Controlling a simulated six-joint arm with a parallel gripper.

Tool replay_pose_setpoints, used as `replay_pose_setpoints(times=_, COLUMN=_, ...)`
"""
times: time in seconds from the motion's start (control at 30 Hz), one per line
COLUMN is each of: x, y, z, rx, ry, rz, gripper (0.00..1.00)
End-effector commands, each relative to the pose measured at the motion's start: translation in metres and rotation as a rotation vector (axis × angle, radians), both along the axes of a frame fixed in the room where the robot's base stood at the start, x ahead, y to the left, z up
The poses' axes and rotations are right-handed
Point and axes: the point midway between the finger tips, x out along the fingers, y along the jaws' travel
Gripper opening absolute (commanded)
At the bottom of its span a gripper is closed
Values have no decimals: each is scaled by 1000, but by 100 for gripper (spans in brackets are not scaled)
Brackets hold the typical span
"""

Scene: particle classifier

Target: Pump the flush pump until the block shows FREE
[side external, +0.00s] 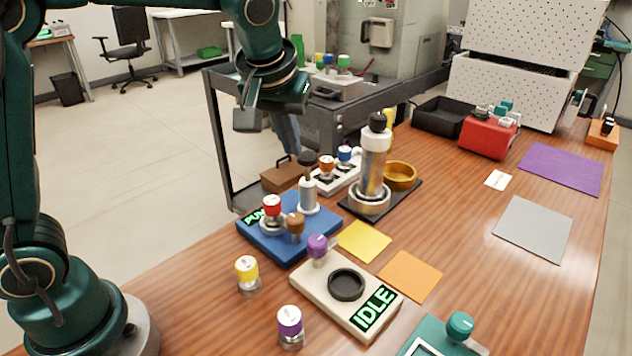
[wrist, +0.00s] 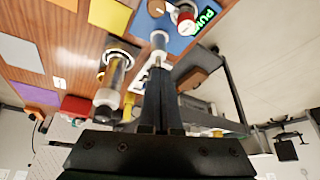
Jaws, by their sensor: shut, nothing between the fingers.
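The blue block (side external: 266,246) sits on the wooden table with a lit green display (side external: 257,216). The readable part is "PUM"; the rest is hidden. It does not read FREE. The flush pump (side external: 308,192) stands upright at the block's back right, a pale cylinder with a black knob on top. In the wrist view the pale cylinder (wrist: 158,42) shows just beyond the fingertips.
A red knob (side external: 272,206) and a brown knob (side external: 296,226) stand on the blue block. A clear column (side external: 373,172) stands close to its right. A beige IDLE unit (side external: 347,306) is in front. A dark cart (side external: 337,113) is behind.

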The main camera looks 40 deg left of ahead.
Motion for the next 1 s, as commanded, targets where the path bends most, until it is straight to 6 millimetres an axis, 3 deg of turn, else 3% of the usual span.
replay_pose_setpoints(times=0.37, x=19, y=8, z=34, rx=-8, ry=-15, rz=5, gripper=0)
replay_pose_setpoints(times=0.77, x=22, y=10, z=33, rx=-9, ry=-15, rz=12, gripper=0)
replay_pose_setpoints(times=1.0, x=29, y=14, z=15, rx=-8, ry=-13, rz=14, gripper=0)
